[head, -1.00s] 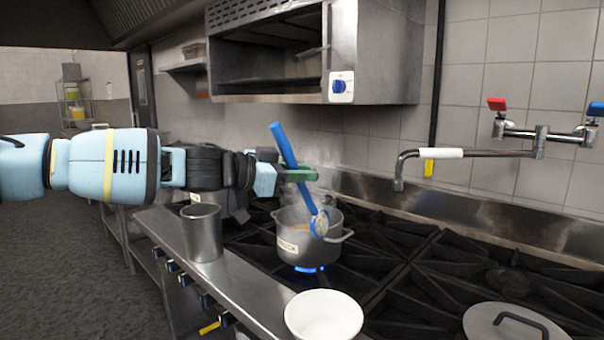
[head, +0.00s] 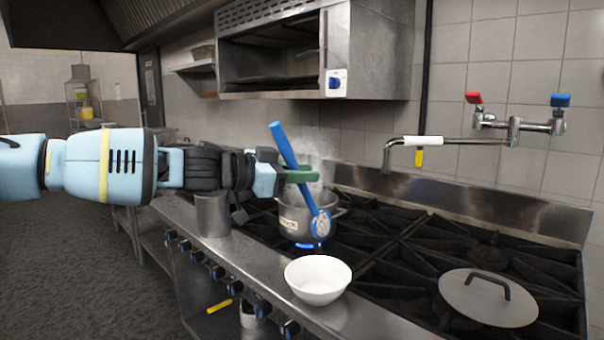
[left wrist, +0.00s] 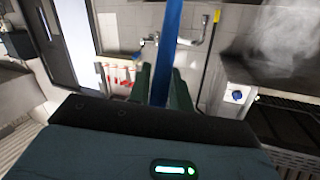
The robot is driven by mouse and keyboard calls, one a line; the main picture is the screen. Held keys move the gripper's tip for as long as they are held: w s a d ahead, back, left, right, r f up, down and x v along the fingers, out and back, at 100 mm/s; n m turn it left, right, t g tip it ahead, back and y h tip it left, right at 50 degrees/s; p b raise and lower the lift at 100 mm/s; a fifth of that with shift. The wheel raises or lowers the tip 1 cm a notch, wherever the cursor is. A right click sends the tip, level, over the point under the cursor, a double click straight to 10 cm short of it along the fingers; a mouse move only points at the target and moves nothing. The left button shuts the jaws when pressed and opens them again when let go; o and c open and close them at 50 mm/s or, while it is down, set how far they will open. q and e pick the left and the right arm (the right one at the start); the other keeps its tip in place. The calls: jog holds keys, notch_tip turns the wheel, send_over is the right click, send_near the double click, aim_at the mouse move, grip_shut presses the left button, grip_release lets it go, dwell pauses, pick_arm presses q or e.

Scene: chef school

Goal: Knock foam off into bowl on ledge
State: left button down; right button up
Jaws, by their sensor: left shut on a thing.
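My left gripper (head: 300,175) is shut on the blue handle of a skimmer (head: 288,150). The skimmer is tilted, with its round head (head: 321,224) low, in front of the pot's right side in the head view. The blue handle (left wrist: 172,40) also rises between the green fingers in the left wrist view. The steaming pot (head: 293,219) stands on a lit blue burner. The white bowl (head: 318,290) sits on the steel ledge (head: 240,252) in front of the stove, nearer than the skimmer head. Its visible inside looks empty. Foam on the skimmer is too small to tell. My right gripper is out of view.
A steel canister (head: 212,214) stands on the ledge behind the bowl, below my left arm. A grey lid (head: 488,297) lies on the grates at the right. A pot-filler tap (head: 450,141) sticks out from the wall. A steel oven (head: 310,55) hangs above the pot.

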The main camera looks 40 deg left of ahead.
pick_arm(q)
jog(key=shift+f, duration=0.1)
